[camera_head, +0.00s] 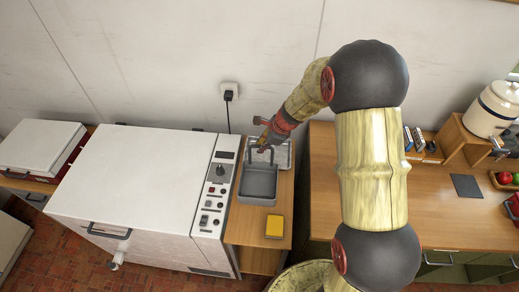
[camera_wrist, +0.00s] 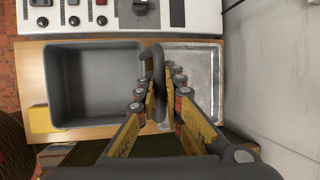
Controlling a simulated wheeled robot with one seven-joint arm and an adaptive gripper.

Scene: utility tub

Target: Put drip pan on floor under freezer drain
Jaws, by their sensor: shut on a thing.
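The dark grey drip pan (camera_head: 257,184) sits on or just above the wooden stand right of the freezer; I cannot tell if it touches. It also shows in the wrist view (camera_wrist: 95,85), empty, with an upright handle at one end. My gripper (camera_head: 264,148) is at that handle, and in the wrist view its fingers (camera_wrist: 160,100) are shut on it. The white freezer (camera_head: 135,180) stands to the left with a control panel. Its drain spout (camera_head: 116,260) sticks out low on the front, above the red tiled floor (camera_head: 65,255).
A shiny metal tray (camera_head: 284,154) lies behind the pan on the stand (camera_head: 248,226). A yellow block (camera_head: 274,228) lies at the stand's front. A wooden counter (camera_head: 440,205) is at right, and a round bin (camera_head: 300,277) stands below. Floor in front of the freezer looks clear.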

